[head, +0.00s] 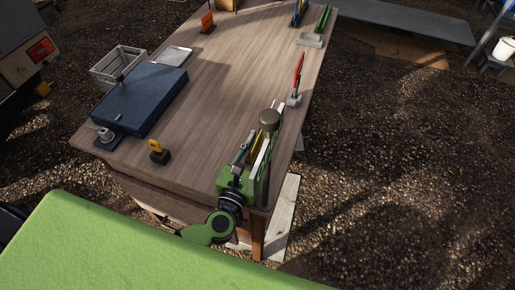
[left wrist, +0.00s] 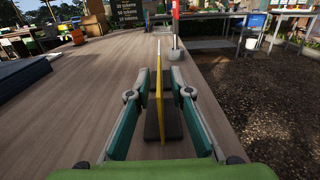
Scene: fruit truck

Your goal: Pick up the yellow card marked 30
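A yellow card (left wrist: 159,92) stands upright, edge-on, on a dark base (left wrist: 153,128) in the left wrist view. Its marking cannot be read from this side. My left gripper (left wrist: 160,78) is open, one finger on each side of the card, with gaps visible. In the head view my left gripper (head: 258,146) is at the table's near right corner, and it partly hides the card there. A smaller yellow piece (head: 156,145) on a dark base stands near the front edge. My right gripper is not in view.
On the wooden table (head: 215,80), a red card (head: 298,73) stands in a pale holder farther along the right edge. A dark blue box (head: 140,98), a wire basket (head: 117,62) and a tray (head: 174,56) are at left. The table's middle is clear.

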